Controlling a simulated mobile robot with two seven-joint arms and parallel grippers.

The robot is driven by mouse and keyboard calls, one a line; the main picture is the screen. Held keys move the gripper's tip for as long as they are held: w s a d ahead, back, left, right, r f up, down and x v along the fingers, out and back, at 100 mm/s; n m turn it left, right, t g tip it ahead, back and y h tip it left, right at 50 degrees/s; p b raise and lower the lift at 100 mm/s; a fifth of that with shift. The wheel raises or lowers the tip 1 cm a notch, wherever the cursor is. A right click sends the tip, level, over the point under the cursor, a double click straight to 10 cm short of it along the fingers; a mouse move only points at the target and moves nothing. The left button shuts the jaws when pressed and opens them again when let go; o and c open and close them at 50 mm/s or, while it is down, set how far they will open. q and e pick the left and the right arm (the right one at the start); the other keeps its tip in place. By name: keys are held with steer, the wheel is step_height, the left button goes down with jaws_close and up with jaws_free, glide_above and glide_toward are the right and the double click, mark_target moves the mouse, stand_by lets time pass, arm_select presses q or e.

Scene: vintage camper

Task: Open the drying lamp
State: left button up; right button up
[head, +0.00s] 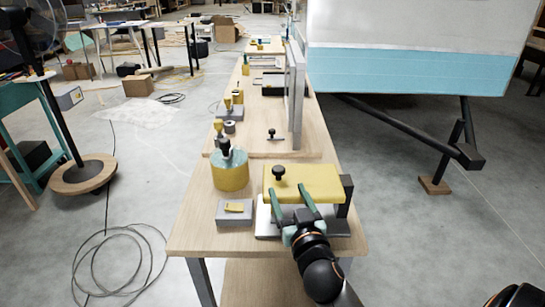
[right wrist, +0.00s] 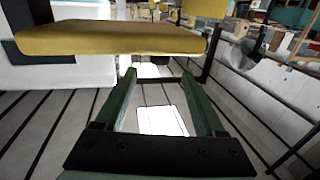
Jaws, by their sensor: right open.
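The drying lamp is the device at the near right end of the bench, with a yellow slab-like lid (head: 318,180), a black knob on its far left corner and a dark block at its right end. A pale metal base (head: 262,226) shows below the lid. My right gripper (head: 287,188) is at the lid's near side, its two green fingers apart and nothing between them. In the right wrist view the yellow lid (right wrist: 110,40) spans above the open fingers (right wrist: 160,75). I cannot tell whether a finger touches it. My left gripper is out of view.
A grey box with a yellow switch (head: 235,210) and a yellow pot with a pale blue top (head: 230,172) stand left of the lamp. An upright grey panel (head: 296,95) stands farther back. A blue and white camper body (head: 400,70) is at right.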

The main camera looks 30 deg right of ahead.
mark_target(302, 177)
steer(key=p+x, duration=0.1)
steer(key=x, duration=1.1)
steer(key=shift+p, duration=0.3)
jaws_close()
stand_by(0.9)
